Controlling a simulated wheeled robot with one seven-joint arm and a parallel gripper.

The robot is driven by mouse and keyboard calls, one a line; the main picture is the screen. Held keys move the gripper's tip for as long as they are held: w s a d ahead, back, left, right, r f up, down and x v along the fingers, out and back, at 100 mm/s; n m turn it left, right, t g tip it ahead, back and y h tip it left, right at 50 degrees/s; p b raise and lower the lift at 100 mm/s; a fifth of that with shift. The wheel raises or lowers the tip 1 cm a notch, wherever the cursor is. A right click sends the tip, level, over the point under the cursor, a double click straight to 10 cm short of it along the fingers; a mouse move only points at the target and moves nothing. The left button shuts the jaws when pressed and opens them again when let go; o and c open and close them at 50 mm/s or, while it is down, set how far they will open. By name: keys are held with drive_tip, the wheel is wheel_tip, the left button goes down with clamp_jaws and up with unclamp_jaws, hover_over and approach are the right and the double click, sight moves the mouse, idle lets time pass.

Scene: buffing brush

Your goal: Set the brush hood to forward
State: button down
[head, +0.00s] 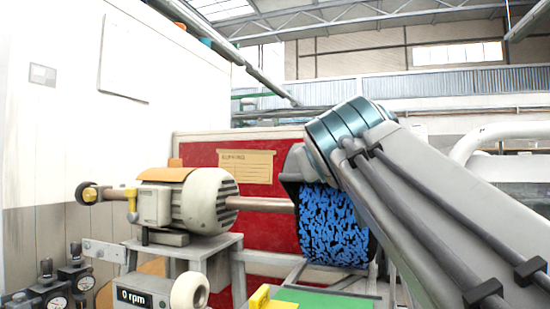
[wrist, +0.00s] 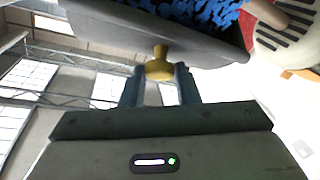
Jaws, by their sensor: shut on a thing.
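The blue buffing brush (head: 335,228) sits on the right end of the motor shaft (head: 265,204). Its grey hood (head: 292,164) covers the upper left part of it in the head view; my arm hides the rest of the hood. In the wrist view the hood (wrist: 115,30) fills the top, with blue bristles (wrist: 205,12) behind its edge. A yellow knob (wrist: 159,70) sticks out from the hood. My gripper (wrist: 160,76) is shut on this knob, one finger on each side. My gripper is hidden behind my arm in the head view.
The cream motor (head: 190,203) stands on a grey frame left of the brush. A display (head: 134,298) reads 0 rpm. A red panel (head: 200,150) with a paper sign stands behind. A green surface with a yellow part (head: 260,298) lies in front, below the brush.

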drive_tip(key=shift+f, duration=0.2)
drive_tip(key=c, duration=1.1)
unclamp_jaws()
drive_tip(key=shift+r, duration=0.1)
